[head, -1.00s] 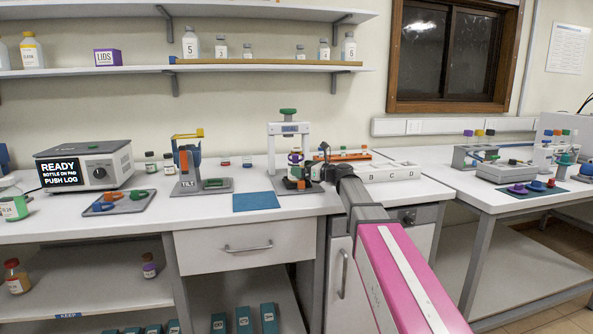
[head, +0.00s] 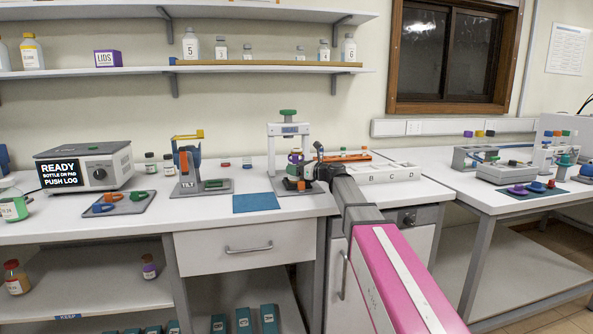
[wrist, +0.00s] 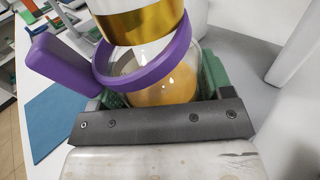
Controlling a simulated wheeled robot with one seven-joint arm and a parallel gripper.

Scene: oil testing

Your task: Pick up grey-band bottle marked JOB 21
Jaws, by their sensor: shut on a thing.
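A clear bottle with orange contents and a gold band (wrist: 143,20) fills the wrist view. A purple ring with a handle (wrist: 150,68) goes around it. My gripper (wrist: 160,95) is shut on this bottle; its fingertips are mostly hidden. In the head view, my gripper (head: 311,172) is at the white press stand (head: 287,128), where the purple ring (head: 295,157) also shows. Two small bottles, one (head: 151,164) beside another (head: 169,163), stand on the bench at left, their markings too small to read. I cannot make out a grey band or JOB 21 anywhere.
A blue mat (head: 256,202) lies clear left of the stand.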

